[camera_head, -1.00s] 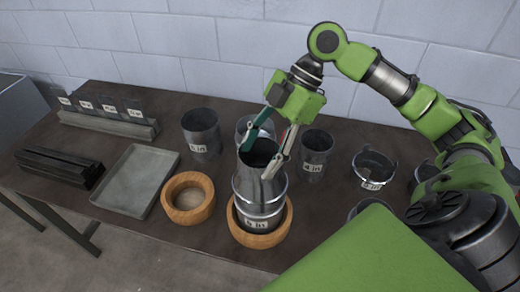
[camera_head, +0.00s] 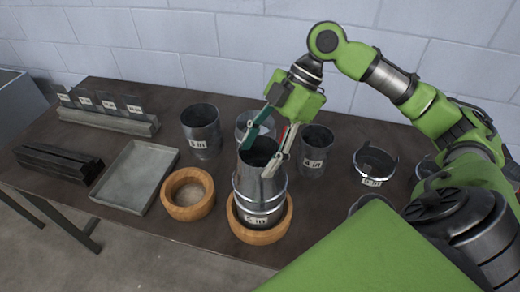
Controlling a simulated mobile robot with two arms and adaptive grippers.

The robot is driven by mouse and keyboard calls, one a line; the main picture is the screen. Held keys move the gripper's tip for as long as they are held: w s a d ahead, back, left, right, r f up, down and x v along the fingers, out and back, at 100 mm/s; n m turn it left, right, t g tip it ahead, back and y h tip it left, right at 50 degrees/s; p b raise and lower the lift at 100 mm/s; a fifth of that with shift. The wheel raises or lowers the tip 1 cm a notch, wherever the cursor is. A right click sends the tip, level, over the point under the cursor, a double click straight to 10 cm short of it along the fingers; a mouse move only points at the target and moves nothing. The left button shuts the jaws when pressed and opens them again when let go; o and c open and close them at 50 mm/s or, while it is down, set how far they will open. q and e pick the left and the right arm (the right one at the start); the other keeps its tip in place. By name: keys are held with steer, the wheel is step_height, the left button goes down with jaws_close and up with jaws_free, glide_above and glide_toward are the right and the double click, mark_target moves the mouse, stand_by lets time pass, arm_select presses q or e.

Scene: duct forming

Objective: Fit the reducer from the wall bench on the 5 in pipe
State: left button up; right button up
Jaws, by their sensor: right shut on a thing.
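The 5 in pipe (camera_head: 259,217) stands upright in a wooden ring (camera_head: 287,228) near the front edge of the bench. Its label shows low on its front. The reducer (camera_head: 262,183), a shiny metal sleeve with a dark open top, sits upright on the pipe's top, and the two look in line. I cannot tell how far it overlaps the pipe. My right gripper (camera_head: 263,150) reaches down from above and is shut on the reducer's upper rim, a finger at each side. My left gripper is not in view.
An empty wooden ring (camera_head: 188,193) and a grey tray (camera_head: 137,178) lie to the left. Labelled metal pieces stand behind, at left (camera_head: 201,131) and right (camera_head: 315,150) of the gripper. A collar (camera_head: 373,167) stands further right. Dark bars (camera_head: 58,162) lie at far left.

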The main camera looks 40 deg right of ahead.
steer(key=shift+f, duration=0.3)
steer(key=o, duration=1.7)
steer(key=v, duration=1.2)
